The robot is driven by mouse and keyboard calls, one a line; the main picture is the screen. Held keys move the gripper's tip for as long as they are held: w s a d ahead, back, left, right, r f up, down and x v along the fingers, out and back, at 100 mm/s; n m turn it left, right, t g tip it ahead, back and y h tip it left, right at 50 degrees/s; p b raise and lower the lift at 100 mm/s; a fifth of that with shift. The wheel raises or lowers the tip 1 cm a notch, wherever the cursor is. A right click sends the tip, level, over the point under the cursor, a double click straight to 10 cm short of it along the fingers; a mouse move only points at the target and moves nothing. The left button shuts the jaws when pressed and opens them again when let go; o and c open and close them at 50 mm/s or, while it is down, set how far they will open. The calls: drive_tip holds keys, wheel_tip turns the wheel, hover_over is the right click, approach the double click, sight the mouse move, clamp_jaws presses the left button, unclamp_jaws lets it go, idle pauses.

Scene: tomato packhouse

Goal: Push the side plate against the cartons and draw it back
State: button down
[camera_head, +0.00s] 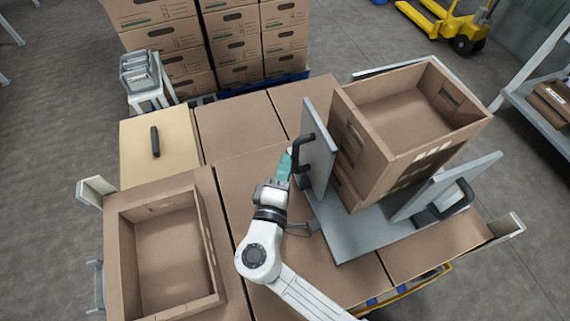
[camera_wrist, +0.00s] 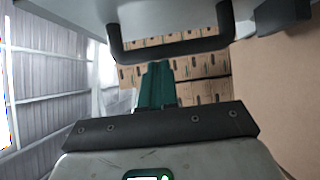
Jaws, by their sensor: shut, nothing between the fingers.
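The upright grey side plate (camera_head: 319,150) stands along the left side of the stacked open cartons (camera_head: 374,150), with a narrow gap visible between them. Its black bar handle (camera_head: 300,150) faces my gripper. My gripper (camera_head: 287,156) is shut and empty, its teal fingers close to the handle at the plate's left side. In the wrist view the shut fingers (camera_wrist: 157,72) point toward the handle (camera_wrist: 172,49), with the grey plate (camera_wrist: 180,12) above. I cannot tell whether the fingertips touch the handle. The carton bottoms are partly hidden by the plates.
The cartons stand on a grey base (camera_head: 360,238). An open empty carton (camera_head: 163,303) is at front left.

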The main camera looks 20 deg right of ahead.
sight(321, 166)
drive_tip(key=shift+d, duration=0.1)
drive_tip(key=d+b, duration=0.1)
drive_tip(key=d, duration=0.7)
drive_tip(key=shift+d, duration=0.6)
drive_tip(key=shift+b, duration=0.3)
